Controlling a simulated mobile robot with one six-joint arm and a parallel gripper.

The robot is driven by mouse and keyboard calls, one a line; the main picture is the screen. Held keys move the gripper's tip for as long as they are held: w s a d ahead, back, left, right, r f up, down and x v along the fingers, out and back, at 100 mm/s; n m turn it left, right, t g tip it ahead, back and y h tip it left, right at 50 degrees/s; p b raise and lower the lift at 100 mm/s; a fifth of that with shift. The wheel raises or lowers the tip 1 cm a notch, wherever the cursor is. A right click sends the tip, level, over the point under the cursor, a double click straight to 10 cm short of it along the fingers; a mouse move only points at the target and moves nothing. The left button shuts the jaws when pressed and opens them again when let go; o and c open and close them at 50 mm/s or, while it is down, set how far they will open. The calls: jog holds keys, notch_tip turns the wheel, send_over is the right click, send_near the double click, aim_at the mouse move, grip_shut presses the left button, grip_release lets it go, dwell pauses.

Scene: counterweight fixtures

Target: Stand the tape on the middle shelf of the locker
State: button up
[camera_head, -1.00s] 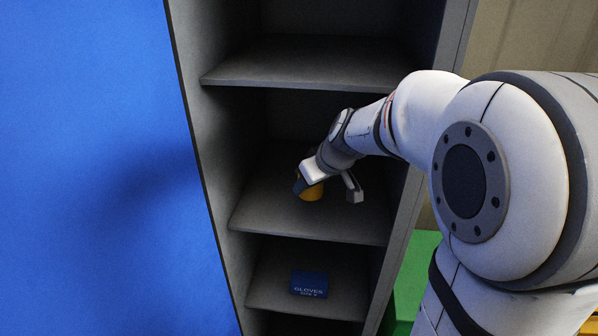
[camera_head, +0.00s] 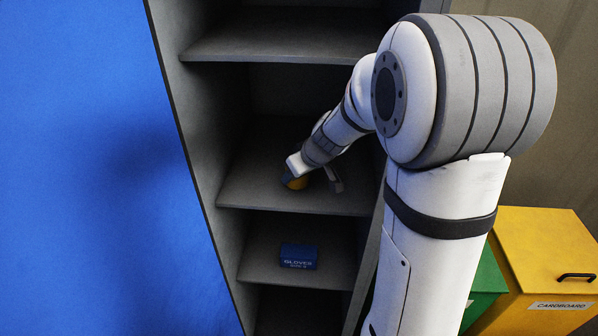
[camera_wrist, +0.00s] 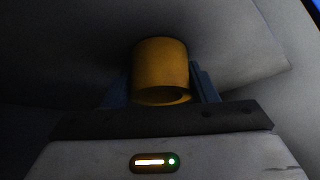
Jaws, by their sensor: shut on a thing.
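The tape, an orange-yellow roll (camera_head: 297,183), is at the middle shelf (camera_head: 262,192) of the grey locker (camera_head: 172,75). My gripper (camera_head: 308,178) is inside that compartment and shut on the tape. In the wrist view the tape (camera_wrist: 161,70) shows as a yellow cylinder between my fingers (camera_wrist: 160,92), with its ring-shaped end facing the camera. The head view shows it low at the shelf, but I cannot tell whether it touches the surface. My gripper and forearm hide part of it.
A blue locker door (camera_head: 85,170) stands open at the left. An upper shelf (camera_head: 290,45) is above my arm. A blue gloves box (camera_head: 298,256) lies on the shelf below. Green (camera_head: 485,285) and yellow cardboard (camera_head: 545,250) bins stand at the right.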

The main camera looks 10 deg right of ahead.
jog(key=shift+f, duration=0.15)
jog(key=o, duration=1)
jog(key=shift+s+d+r, duration=0.15)
jog(key=shift+r, duration=0.45)
jog(key=v, duration=1.1)
jog(key=s+f+m+g+h, duration=0.1)
jog(key=s, duration=0.5)
jog(key=s+a+f+m+g+h, duration=0.1)
jog(key=s+m, duration=0.1)
jog(key=s, duration=0.5)
jog(key=s+f+m+g, duration=0.1)
jog(key=s+f+m, duration=0.1)
jog(key=s, duration=0.5)
jog(key=shift+a+f+h, duration=0.1)
jog(key=shift+a+h, duration=0.25)
jog(key=shift+h, duration=0.05)
